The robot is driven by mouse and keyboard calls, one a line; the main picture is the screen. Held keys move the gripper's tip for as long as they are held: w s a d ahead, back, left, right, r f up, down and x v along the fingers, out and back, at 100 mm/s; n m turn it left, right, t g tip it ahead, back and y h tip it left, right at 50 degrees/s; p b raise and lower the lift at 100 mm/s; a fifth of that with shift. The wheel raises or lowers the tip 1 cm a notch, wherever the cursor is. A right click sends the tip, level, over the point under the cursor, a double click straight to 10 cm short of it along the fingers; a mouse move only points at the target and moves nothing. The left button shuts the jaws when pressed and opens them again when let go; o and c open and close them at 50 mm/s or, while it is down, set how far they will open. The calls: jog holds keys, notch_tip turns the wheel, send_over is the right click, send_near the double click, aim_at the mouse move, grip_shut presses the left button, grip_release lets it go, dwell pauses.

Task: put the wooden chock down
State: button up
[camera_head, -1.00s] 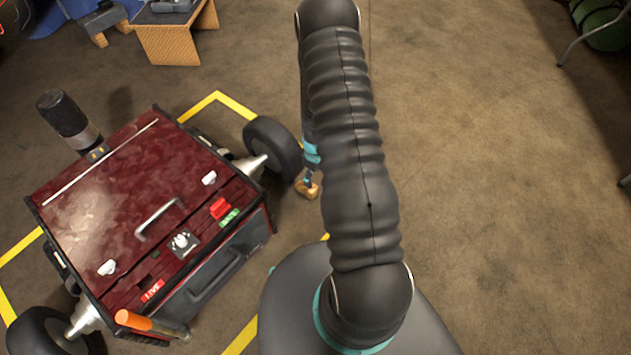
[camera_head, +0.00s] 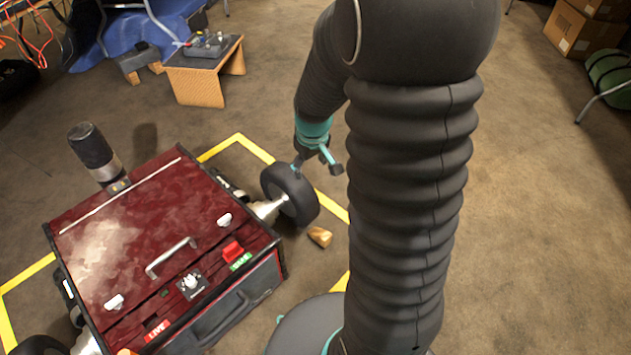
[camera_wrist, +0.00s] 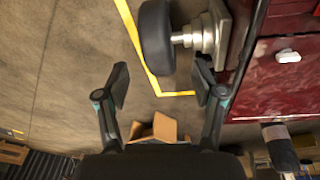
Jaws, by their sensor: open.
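The wooden chock (camera_head: 320,236) is a small light-brown block lying on the floor, close to the black wheel (camera_head: 290,194) at the right of the red machine (camera_head: 150,235). A small gap shows between chock and wheel. My gripper (camera_head: 317,164) is open and empty, above the floor and beyond the chock, near the wheel's far side. In the wrist view my gripper (camera_wrist: 162,83) shows its two fingers wide apart with nothing between them. The wheel (camera_wrist: 156,46) is at the top there. I do not see the chock in the wrist view.
Yellow floor tape (camera_head: 222,148) frames the machine. A plywood stand (camera_head: 198,87) with a grey device is at the back; it also shows in the wrist view (camera_wrist: 160,127). Cardboard boxes (camera_head: 580,28) are at the far right.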

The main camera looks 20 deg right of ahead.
jog(key=s+a+r+m+t, duration=0.1)
jog(key=s+a+r, duration=0.3)
jog(key=s+r, duration=0.5)
jog(key=s+a+r+m+t, duration=0.1)
jog(key=s+a+r+t, duration=0.1)
jog(key=s+r, duration=0.7)
jog(key=s+a, duration=0.1)
jog(key=s, duration=0.1)
jog(key=shift+s+a+r, duration=0.35)
jog(key=shift+s+a, duration=0.05)
